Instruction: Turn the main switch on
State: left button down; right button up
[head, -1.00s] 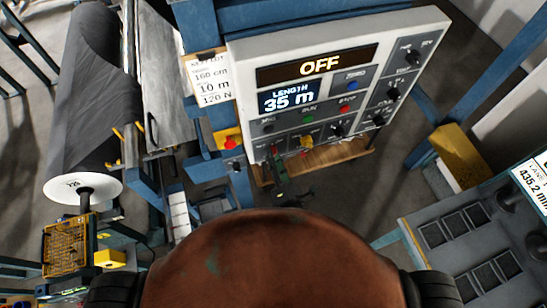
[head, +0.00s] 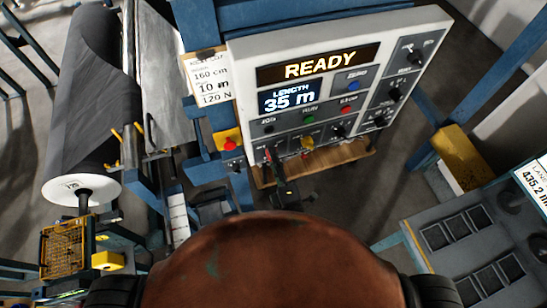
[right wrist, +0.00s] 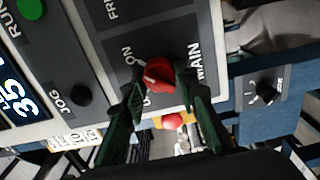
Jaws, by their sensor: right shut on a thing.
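The main switch is a red knob (right wrist: 160,72) on the grey control panel (right wrist: 95,30), beside the labels MAIN and ON. My right gripper (right wrist: 160,88) has a dark green finger on each side of the knob and is shut on it. The fingers hide part of the knob and its lower label. In the head view the right gripper (head: 274,166) reaches up to the panel's lower left corner. The panel's upper display (head: 318,64) reads READY, and the length display (head: 289,96) reads 35 m. My left gripper is not in view.
A yellow box with a red button (head: 229,143) stands just left of the panel. JOG, RUN, STOP and ZERO buttons and several black knobs share the panel. A wooden ledge (head: 335,156) runs below it. A large grey roll (head: 90,100) stands at left.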

dwell(0.4)
jog(key=o, duration=1.2)
jog(key=shift+c, duration=0.2)
